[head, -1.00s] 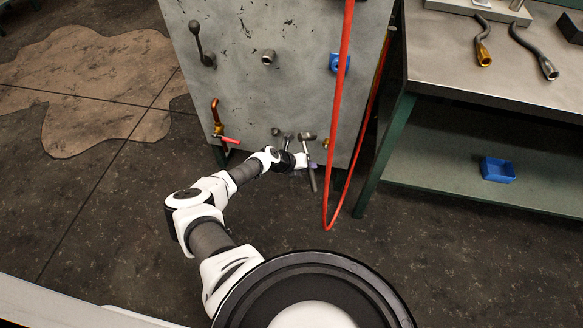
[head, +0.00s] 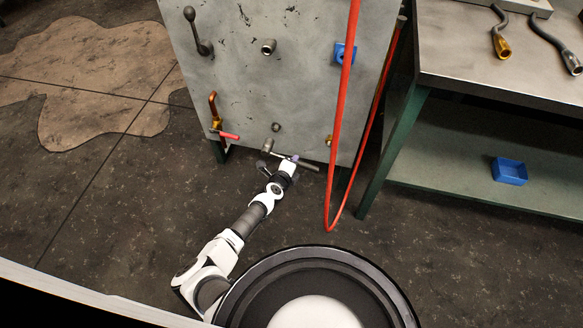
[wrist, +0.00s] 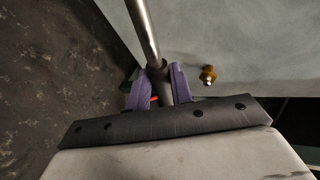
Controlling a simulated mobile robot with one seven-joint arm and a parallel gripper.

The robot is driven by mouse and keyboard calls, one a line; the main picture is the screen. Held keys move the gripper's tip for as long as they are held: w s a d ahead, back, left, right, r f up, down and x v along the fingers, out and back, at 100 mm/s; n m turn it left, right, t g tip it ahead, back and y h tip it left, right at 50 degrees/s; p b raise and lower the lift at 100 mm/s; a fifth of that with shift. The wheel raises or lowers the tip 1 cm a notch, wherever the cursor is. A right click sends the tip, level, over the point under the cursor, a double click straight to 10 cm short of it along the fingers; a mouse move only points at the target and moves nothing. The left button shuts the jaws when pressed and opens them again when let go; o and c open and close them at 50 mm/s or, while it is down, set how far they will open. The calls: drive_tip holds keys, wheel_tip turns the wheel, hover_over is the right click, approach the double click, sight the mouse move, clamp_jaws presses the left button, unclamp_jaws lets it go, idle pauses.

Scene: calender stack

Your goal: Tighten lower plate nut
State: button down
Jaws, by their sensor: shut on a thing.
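A metal wrench (head: 305,164) with a long bar and a socket-like head (head: 268,146) is near the lower edge of the grey plate (head: 310,95). A small grey nut or stud (head: 276,127) shows on the lower plate, just above the head. I cannot tell whether the head touches the plate; it appears apart from that nut. My gripper (head: 293,161) is shut on the wrench bar, with the bar running sideways. In the wrist view the bar (wrist: 145,30) passes between the purple fingers of my gripper (wrist: 159,86).
A red hose (head: 346,90) hangs in a loop to the right of my gripper. A red-handled brass valve (head: 216,120) is at the plate's lower left. A brass fitting (wrist: 208,73) shows in the wrist view. A workbench (head: 470,60) stands right. Floor at left is open.

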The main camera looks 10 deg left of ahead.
drive_tip(key=shift+d+r+n+h+b, duration=0.1)
drive_tip(key=shift+r+n+h+b, duration=0.2)
drive_tip(key=shift+r+b, duration=0.1)
wheel_tip(320, 180, up, 3)
drive_tip(key=n+h+b, duration=0.1)
drive_tip(key=b, duration=0.1)
drive_tip(key=n+h+b, duration=0.1)
drive_tip(key=b, duration=0.1)
drive_tip(key=shift+r+n+t, duration=0.2)
drive_tip(key=shift+n+t, duration=0.1)
drive_tip(key=shift+n, duration=0.1)
drive_tip(key=shift+w+r, duration=0.25)
drive_tip(key=shift+w, duration=1.8)
drive_tip(key=c, duration=1.8)
unclamp_jaws()
clamp_jaws()
